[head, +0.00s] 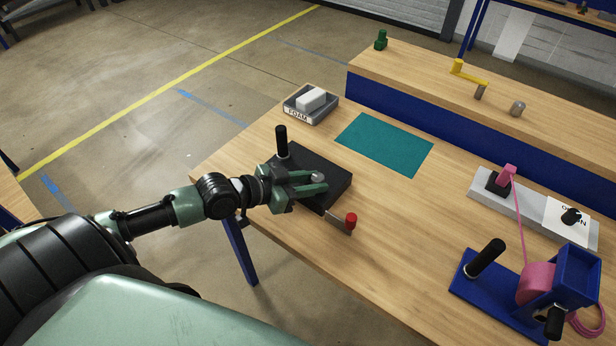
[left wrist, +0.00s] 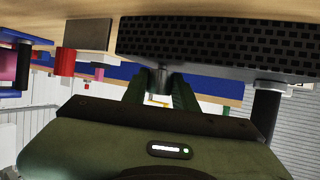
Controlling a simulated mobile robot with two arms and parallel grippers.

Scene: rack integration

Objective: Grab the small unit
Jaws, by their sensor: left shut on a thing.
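The likely small unit is a flat black box (head: 336,187) at the left edge of the bench, with an upright black handle (head: 281,141) and a side rod ending in a red knob (head: 351,219). My left gripper (head: 318,181) is over its top, with the fingers shut around a round grey metal post there. In the left wrist view the unit (left wrist: 215,40) shows a perforated black side, and the grey post (left wrist: 160,78) is between my left fingers. I cannot tell whether the unit rests fully on the bench. My right gripper is not in view.
A teal mat (head: 385,144) lies empty beyond the unit. A grey foam tray (head: 297,114) holds a white block. A blue stand (head: 483,291) with a pink spool is at right, near a grey plate (head: 529,207). A raised wooden shelf (head: 430,75) runs behind.

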